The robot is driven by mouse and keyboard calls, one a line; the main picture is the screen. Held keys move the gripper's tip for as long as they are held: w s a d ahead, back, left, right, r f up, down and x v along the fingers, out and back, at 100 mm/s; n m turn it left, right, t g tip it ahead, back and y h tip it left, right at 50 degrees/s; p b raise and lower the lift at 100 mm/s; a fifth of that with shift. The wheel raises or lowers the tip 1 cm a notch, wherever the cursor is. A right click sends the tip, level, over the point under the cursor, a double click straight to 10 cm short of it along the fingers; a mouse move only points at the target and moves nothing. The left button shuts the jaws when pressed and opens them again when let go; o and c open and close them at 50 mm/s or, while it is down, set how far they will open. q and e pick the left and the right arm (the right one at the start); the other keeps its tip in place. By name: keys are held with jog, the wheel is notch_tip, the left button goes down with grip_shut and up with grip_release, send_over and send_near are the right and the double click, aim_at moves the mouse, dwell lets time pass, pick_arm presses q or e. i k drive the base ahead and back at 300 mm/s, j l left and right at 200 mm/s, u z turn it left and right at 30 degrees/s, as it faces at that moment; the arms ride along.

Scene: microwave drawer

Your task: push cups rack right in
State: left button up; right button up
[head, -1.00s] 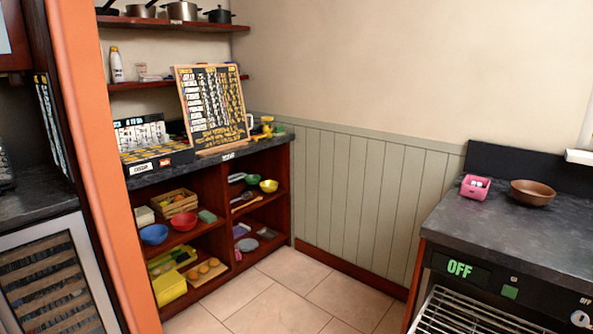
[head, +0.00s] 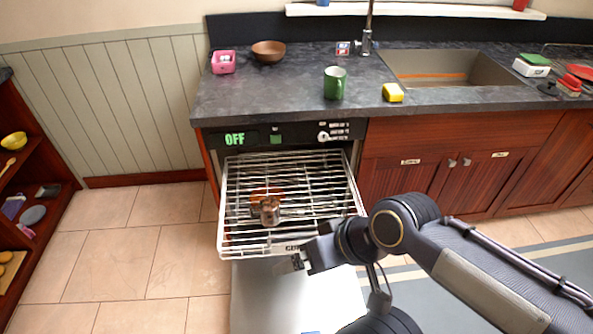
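The cups rack (head: 232,215) is a white wire rack pulled out of the dishwasher under the counter. A partly covered label (head: 292,248) is on its front edge. A brown metallic cup (head: 269,211) and an orange item stand in the rack. My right gripper (head: 298,262) is at the rack's front edge, right of its middle; whether it touches the rack, and whether its fingers are open, I cannot tell. My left gripper is not in view.
The dishwasher door (head: 265,295) lies folded down below the rack. A green mug (head: 334,83), yellow sponge (head: 393,92), brown bowl (head: 268,52) and pink holder (head: 223,62) stand on the counter (head: 290,95). Tiled floor at left is clear.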

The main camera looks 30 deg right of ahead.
aim_at(291, 247)
jog(key=z, duration=0.95)
jog(key=j+u, duration=0.3)
jog(key=j, duration=0.3)
jog(key=i+j+u, duration=0.1)
jog(key=j+u, duration=0.25)
jog(key=j, duration=0.2)
